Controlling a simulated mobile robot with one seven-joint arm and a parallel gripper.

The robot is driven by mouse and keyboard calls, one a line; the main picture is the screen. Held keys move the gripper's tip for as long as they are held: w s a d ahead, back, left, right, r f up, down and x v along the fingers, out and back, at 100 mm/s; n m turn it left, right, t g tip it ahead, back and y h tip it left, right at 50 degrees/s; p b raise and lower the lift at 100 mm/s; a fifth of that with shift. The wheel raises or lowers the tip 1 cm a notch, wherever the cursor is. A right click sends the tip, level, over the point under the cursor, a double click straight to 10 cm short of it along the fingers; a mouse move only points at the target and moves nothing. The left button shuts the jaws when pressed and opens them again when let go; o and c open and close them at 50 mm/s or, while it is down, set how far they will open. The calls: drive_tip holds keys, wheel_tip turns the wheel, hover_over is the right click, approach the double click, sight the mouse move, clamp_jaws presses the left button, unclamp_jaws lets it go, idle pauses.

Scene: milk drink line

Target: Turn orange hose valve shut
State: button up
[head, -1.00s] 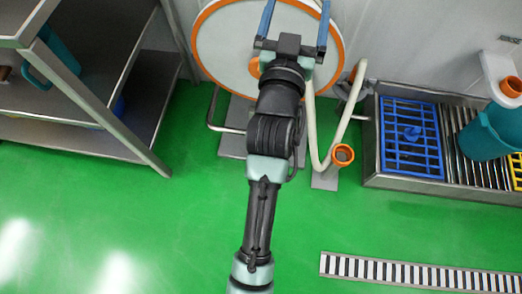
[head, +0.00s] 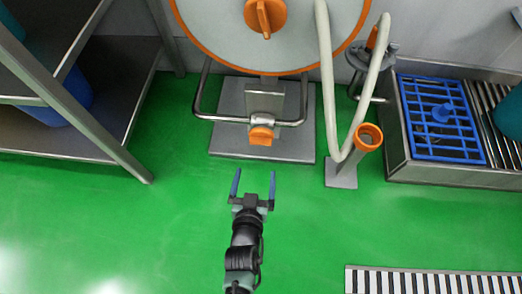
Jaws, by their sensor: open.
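My gripper (head: 253,184) is open and empty, its two blue fingers pointing up the picture over the green floor. Ahead of it, an orange piece (head: 262,136) sits on a metal fitting at the front of the reel's stand, apart from the fingers. A large orange handle (head: 265,16) is at the middle of the round, orange-rimmed hose reel (head: 215,35), further up. A small orange part (head: 372,38) shows by a grey bracket beside the pale hose (head: 328,85). I cannot tell for certain which orange part is the valve, nor its turned position.
An orange-mouthed holder (head: 369,137) stands on a small plate right of the reel. A metal trough (head: 450,173) with a blue grate (head: 435,125) is at right. A metal shelf (head: 125,95) is at left. The green floor around my gripper is clear.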

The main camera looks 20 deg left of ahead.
sight(260, 141)
drive_tip(key=b+x, duration=0.6)
drive_tip(key=x, duration=0.5)
drive_tip(key=shift+w+a, duration=0.15)
drive_tip(key=shift+w, duration=0.05)
drive_tip(key=shift+w+a+f+b, duration=0.2)
drive_tip(key=shift+w+b, duration=0.2)
drive_tip(key=shift+w, duration=0.25)
drive_tip(key=c, duration=1.1)
drive_tip(key=shift+r, duration=0.1)
drive_tip(key=shift+c, duration=0.2)
